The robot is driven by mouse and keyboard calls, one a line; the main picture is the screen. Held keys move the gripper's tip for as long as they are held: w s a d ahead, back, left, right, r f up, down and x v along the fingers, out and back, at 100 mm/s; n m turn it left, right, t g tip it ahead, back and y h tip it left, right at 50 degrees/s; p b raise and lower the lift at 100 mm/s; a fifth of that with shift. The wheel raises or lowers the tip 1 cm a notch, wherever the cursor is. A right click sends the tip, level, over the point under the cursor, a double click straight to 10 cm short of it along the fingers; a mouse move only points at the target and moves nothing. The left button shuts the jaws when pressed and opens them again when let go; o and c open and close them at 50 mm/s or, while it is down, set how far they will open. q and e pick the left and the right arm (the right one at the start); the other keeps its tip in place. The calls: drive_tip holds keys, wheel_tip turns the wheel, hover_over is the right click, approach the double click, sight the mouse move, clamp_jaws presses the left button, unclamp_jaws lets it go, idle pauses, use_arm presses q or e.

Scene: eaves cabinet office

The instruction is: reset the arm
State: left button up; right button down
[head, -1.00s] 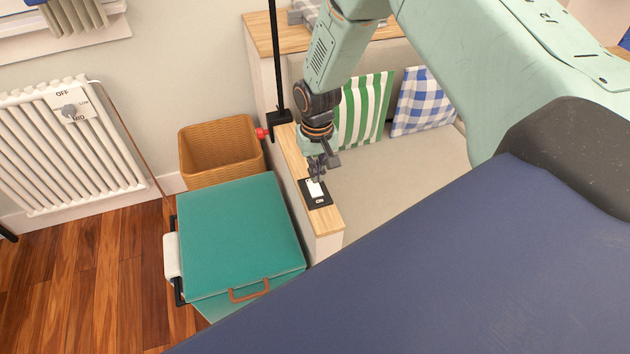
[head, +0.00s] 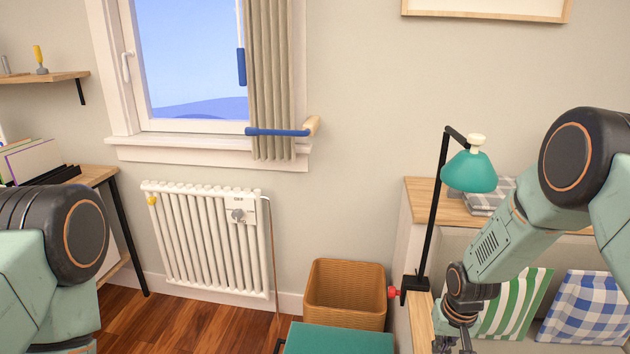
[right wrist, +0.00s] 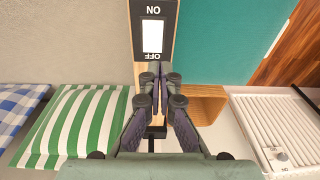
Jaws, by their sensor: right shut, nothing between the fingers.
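My right arm comes in from the right in the head view. Its gripper (head: 455,345) hangs low over the narrow wooden ledge, partly cut off by the bottom edge. In the right wrist view the gripper (right wrist: 158,72) is shut and empty. Its fingertips point toward a black-framed white rocker switch (right wrist: 153,35) marked ON and OFF on the ledge. I cannot tell the exact gap between them. My left arm shows at the left edge of the head view, and its gripper is out of frame.
A teal-shaded lamp (head: 470,171) on a black pole stands close to my right arm. Nearby are a wicker basket (head: 345,290), a teal lid (head: 340,340), striped (head: 515,305) and checked (head: 590,308) cushions. A white radiator (head: 205,240) stands under the window (head: 190,60).

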drive_tip(key=shift+n+t, duration=0.3)
drive_tip(key=shift+t, duration=0.3)
drive_tip(key=s+a+f, duration=0.3)
drive_tip(key=s, duration=0.1)
drive_tip(key=shift+s, duration=0.1)
drive_tip(key=s+a+f+g, duration=0.1)
drive_tip(key=s+a, duration=0.1)
drive_tip(key=s, duration=1.2)
drive_tip(key=s+a+f+n+g, duration=0.1)
drive_tip(key=s+a, duration=0.1)
drive_tip(key=s, duration=1.3)
drive_tip(key=shift+s+a+g, duration=0.3)
drive_tip(key=shift+a, duration=0.1)
